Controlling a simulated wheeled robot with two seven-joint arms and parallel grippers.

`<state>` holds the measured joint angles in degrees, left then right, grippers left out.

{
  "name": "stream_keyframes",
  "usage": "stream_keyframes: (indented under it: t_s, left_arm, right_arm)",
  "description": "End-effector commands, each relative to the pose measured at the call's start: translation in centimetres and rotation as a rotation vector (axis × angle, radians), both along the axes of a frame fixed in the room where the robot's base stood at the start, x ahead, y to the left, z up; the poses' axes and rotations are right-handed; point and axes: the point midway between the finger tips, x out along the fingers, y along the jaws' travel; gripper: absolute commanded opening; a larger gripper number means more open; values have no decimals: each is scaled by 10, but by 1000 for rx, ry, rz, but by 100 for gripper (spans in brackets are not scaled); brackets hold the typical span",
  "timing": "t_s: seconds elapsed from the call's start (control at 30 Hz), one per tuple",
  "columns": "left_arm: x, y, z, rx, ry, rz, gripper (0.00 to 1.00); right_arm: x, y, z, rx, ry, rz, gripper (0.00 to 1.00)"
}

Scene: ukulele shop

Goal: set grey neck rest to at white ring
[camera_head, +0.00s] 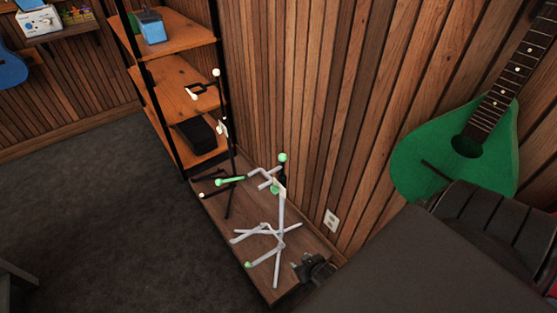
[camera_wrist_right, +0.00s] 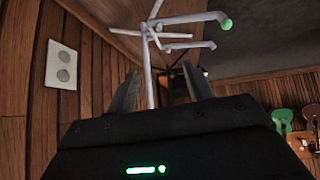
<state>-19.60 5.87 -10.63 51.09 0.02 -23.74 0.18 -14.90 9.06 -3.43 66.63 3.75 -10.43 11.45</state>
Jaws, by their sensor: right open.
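A pale grey-white stand with green tips (camera_head: 280,222) stands on a low wooden platform. Its upper arms, with green ends, are near a green knob (camera_head: 275,189). I cannot single out the neck rest or a white ring for certain. My right gripper (camera_head: 313,268) is beside the stand's base in the head view, to its right. In the right wrist view its fingers (camera_wrist_right: 160,88) are apart, with the stand's pale post (camera_wrist_right: 149,80) showing between them, apparently beyond. That view looks upside down; the stand's legs spread at its top. My left gripper is not in view.
A black stand with white tips (camera_head: 223,128) is behind, near a wooden shelf unit (camera_head: 178,84). A slatted wood wall (camera_head: 300,100) with a white outlet (camera_head: 331,220) is close behind the platform. A green instrument (camera_head: 418,160) is at right.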

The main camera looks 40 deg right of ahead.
Motion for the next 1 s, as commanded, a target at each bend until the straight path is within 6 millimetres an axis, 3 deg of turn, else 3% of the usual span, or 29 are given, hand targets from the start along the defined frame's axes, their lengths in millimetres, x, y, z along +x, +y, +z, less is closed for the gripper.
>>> stream_keyframes:
  t_s: [0.03, 0.1, 0.2, 0.3, 0.4, 0.53, 0.73, 1.0]
  left_arm:
    - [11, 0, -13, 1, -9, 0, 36]
    - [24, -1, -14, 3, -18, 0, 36]
    - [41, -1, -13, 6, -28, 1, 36]
    - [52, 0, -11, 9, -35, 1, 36]
    - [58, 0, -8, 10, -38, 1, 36]
    - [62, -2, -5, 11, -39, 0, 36]
    - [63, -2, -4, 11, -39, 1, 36]
    - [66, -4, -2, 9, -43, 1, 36]
  right_arm:
    - [44, -18, 27, 4, -133, -39, 52]
    - [92, -39, 84, 17, -309, -88, 52]
    - [135, -62, 165, 40, -530, -135, 52]
    - [155, -75, 232, 62, -697, -157, 52]
    - [162, -82, 276, 77, -803, -167, 52]
    - [164, -85, 302, 88, -860, -170, 52]
    - [170, -86, 305, 88, -865, -170, 52]
    - [214, -96, 305, 87, -865, -170, 52]
